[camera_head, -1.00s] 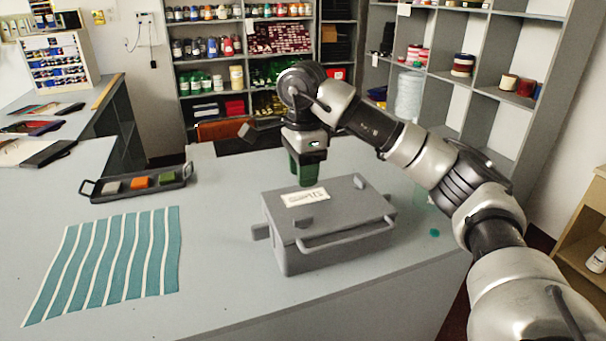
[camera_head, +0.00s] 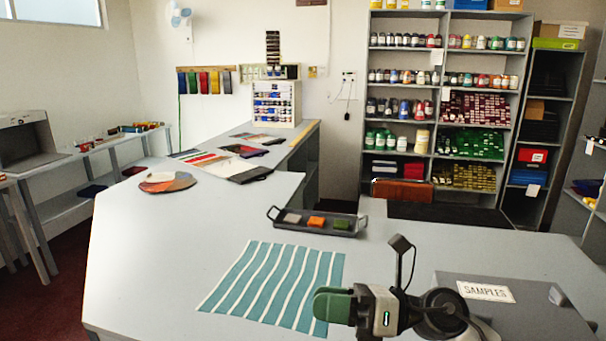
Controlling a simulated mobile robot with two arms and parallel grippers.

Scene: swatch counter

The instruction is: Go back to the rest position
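My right gripper (camera_head: 334,306) is in the lower middle of the head view, with green fingers pointing left. It is over the lower right corner of the teal and white striped cloth (camera_head: 270,283), to the left of the grey box labelled SAMPLES (camera_head: 525,315). The fingers overlap from this side, so I cannot tell whether they are apart; I see nothing held. My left gripper is not in view.
A dark tray (camera_head: 349,228) with grey, orange and green blocks lies behind the cloth. A round colour fan (camera_head: 167,182) and sample cards (camera_head: 240,150) lie farther back on the counter. The counter left of the cloth is clear. Shelves (camera_head: 445,100) stand behind.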

